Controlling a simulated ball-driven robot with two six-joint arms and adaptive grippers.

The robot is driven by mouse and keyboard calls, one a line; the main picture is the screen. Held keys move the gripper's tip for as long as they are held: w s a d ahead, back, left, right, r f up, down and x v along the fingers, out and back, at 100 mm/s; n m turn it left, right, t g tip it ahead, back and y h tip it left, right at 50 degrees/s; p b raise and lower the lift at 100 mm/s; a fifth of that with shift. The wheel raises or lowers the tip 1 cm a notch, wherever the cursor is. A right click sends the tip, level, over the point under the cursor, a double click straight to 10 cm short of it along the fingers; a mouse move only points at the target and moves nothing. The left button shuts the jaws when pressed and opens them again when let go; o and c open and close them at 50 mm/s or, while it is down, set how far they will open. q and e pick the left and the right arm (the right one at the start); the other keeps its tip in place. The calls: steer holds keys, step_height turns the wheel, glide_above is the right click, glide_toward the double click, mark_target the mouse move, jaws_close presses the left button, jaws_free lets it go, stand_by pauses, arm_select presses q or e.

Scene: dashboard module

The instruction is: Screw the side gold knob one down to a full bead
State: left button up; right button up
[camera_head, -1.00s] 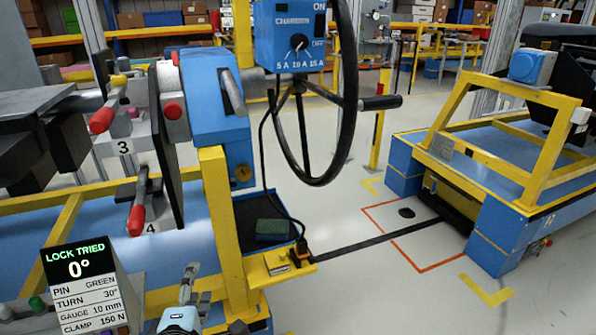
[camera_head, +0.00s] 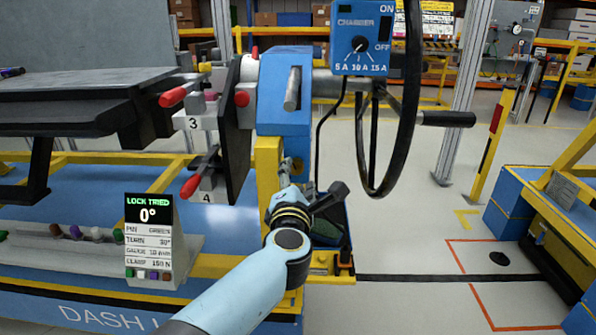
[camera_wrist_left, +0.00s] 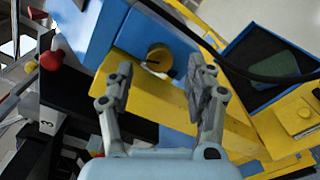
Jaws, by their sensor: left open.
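The side gold knob (camera_wrist_left: 158,57) is a round brass-coloured cap on the side face of the blue housing (camera_wrist_left: 100,30), just above a yellow post, in the left wrist view. My left gripper (camera_wrist_left: 160,75) is open, its two fingers on either side of the knob in that picture. The knob shows between and beyond the fingertips, with no contact visible. In the head view my left gripper (camera_head: 287,170) is up against the post below the blue housing (camera_head: 285,95) and largely covers the knob. My right gripper is in neither view.
A black steering wheel (camera_head: 362,150) and blue charger box (camera_head: 359,45) stand to the right of the housing. A black tray (camera_head: 330,222) and cable lie beside the post. Red-handled clamps (camera_head: 190,187) are at left.

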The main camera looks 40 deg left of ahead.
mark_target(296, 169)
arm_select(q)
steer(key=shift+x, duration=1.9)
jaws_close()
